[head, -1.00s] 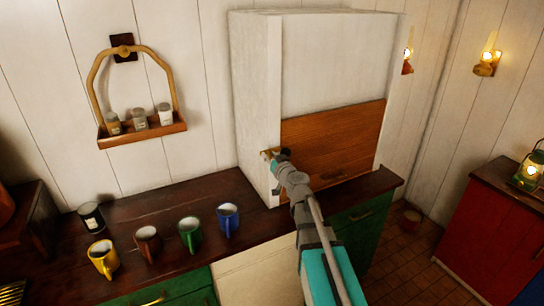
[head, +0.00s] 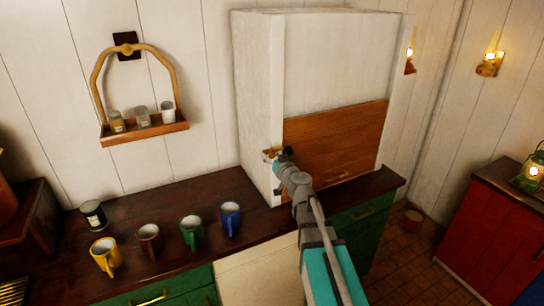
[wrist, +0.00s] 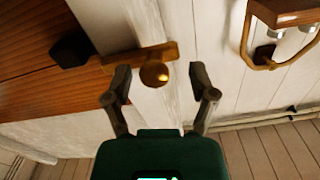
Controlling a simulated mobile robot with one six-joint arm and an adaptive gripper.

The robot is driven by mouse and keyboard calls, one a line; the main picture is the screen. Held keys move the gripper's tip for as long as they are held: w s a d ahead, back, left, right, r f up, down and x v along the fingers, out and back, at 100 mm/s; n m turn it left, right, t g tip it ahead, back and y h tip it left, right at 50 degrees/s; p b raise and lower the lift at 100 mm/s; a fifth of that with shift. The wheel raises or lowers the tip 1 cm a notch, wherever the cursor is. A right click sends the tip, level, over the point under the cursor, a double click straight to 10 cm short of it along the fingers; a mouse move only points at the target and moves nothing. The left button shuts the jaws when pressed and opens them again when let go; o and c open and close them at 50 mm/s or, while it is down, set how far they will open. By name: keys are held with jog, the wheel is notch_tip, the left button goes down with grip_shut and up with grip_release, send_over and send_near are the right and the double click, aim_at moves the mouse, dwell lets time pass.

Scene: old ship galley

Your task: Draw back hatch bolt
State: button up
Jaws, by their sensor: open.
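The brown wooden hatch (head: 335,135) is closed in the front of a white cabinet (head: 258,95). It also shows at the left of the wrist view (wrist: 35,45). The brass bolt (wrist: 138,56) lies across the cabinet's white post, its round knob (wrist: 155,73) facing me. Its left end reaches toward a dark block (wrist: 72,50) on the hatch side. My gripper (wrist: 158,77) is open, one finger on each side of the knob. I cannot tell whether either finger touches it. In the head view my gripper (head: 281,157) covers most of the bolt.
The cabinet stands on a dark counter (head: 205,190). Several mugs, including a blue one (head: 230,219), stand left of it. A hanging wooden shelf (head: 145,132) with small jars is on the wall. A red cupboard (head: 490,225) with a lantern (head: 532,172) stands right.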

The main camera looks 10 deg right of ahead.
jog(key=v, duration=0.7)
jog(key=shift+a, duration=0.1)
jog(key=s+a+f+n+g+y, duration=0.3)
jog(key=s+a+f+n+g, duration=0.1)
jog(key=s+a+f+g, duration=0.55)
jog(key=s+d+f+m+g+h, duration=0.4)
jog(key=s+d+f+g+h, duration=0.2)
jog(key=s, duration=0.5)
notch_tip(320, 180, down, 3)
jog(key=shift+f+m+g+h, duration=0.1)
jog(key=shift+m+g+h, duration=0.2)
jog(key=shift+g+h, duration=0.55)
